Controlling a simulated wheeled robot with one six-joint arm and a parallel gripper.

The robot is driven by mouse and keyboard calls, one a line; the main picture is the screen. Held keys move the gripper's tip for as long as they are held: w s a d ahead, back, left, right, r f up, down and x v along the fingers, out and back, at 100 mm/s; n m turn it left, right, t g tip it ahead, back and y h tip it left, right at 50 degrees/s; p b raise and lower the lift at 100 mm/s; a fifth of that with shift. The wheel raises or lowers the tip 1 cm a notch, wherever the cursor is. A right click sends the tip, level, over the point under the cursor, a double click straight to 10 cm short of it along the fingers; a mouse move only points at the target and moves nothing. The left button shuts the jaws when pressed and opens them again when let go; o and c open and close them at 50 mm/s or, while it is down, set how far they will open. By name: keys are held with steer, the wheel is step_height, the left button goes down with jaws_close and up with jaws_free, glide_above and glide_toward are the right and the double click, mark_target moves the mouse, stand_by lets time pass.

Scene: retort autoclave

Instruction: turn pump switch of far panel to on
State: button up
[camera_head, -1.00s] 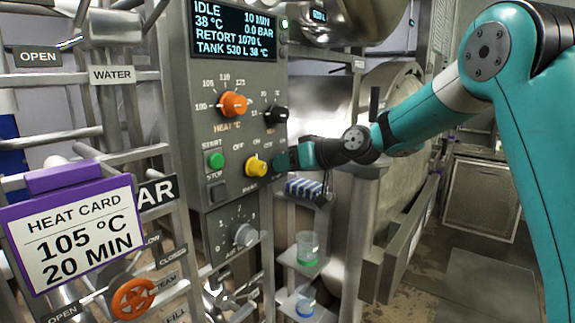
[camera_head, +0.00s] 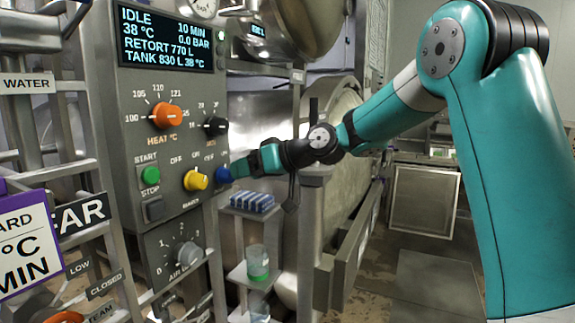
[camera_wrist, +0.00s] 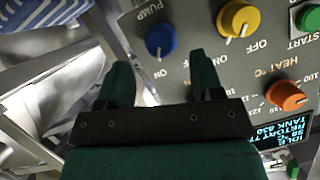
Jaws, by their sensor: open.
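The pump switch is a blue round knob (camera_head: 223,176) at the lower right of the grey control panel (camera_head: 132,100). In the wrist view the blue knob (camera_wrist: 160,40) shows whole, under the lettering PUMP. Its white mark points down in that picture and seems to face the ON lettering (camera_wrist: 160,73). My gripper (camera_head: 237,170) is just right of the knob in the head view. In the wrist view my gripper (camera_wrist: 160,76) is open and empty, its two dark green fingers apart and short of the knob. Contact is not seen.
A yellow knob (camera_head: 195,180) sits close beside the blue one, with a black knob (camera_head: 215,126) above. A tray of blue-white items (camera_head: 252,201) is below my gripper. A steel post (camera_head: 312,220) stands under my arm.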

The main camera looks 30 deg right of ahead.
steer(key=b+v, duration=0.2)
steer(key=v, duration=1)
steer(key=shift+b, duration=0.35)
steer(key=shift+s, duration=0.1)
